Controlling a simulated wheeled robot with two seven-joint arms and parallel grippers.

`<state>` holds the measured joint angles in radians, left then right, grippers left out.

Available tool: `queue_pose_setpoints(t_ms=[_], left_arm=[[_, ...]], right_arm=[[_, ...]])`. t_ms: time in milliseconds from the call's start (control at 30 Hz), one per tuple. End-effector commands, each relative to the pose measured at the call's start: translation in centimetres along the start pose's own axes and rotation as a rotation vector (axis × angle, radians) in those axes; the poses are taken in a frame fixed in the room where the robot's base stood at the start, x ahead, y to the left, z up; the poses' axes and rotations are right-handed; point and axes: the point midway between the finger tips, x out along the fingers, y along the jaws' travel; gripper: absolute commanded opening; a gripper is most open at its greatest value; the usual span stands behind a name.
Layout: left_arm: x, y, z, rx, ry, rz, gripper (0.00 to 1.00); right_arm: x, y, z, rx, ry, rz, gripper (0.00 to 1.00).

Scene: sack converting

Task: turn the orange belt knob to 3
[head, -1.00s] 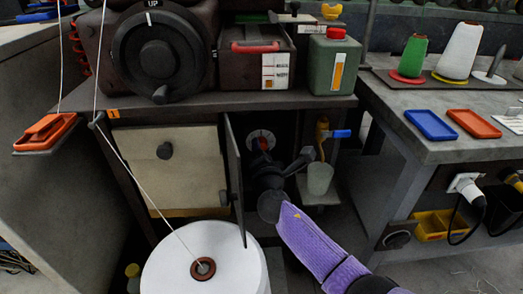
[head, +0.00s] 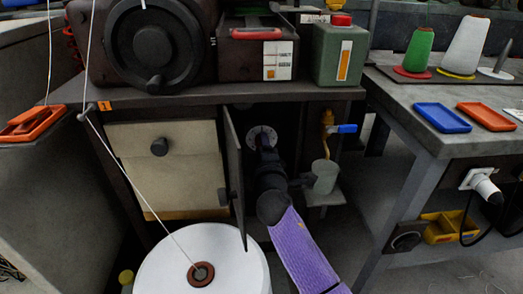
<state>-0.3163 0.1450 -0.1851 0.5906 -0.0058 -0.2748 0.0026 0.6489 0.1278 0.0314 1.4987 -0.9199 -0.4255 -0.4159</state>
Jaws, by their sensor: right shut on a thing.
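The pale round dial plate (head: 262,132) of the belt knob shows on the back wall of the dark open cabinet below the bench. The orange knob at its middle is hidden behind my right gripper (head: 266,146), so its pointer and setting cannot be read. My right arm, with a purple sleeve, reaches into the cabinet from the lower right. Its gripper is at the plate, shut on the knob. My left gripper is not in view.
The open cabinet door (head: 235,180) stands edge-on just left of my arm. A white thread reel (head: 155,270) is below it. A yellow tap with blue handle (head: 342,128) and a grey cup (head: 325,177) are close on the right.

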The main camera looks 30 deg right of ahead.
Motion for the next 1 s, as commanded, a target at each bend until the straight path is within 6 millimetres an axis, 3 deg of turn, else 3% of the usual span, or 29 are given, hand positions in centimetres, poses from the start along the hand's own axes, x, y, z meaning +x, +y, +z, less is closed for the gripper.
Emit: queue_pose_setpoints(t_ms=[600, 1000], left_arm=[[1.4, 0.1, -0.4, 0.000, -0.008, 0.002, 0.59], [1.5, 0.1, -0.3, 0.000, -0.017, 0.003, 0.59]], right_arm=[[0.0, -0.1, 0.0, 0.552, -0.025, 0.026, 0.00], [0.0, -0.1, 0.0, 0.750, -0.034, 0.037, 0.00]])
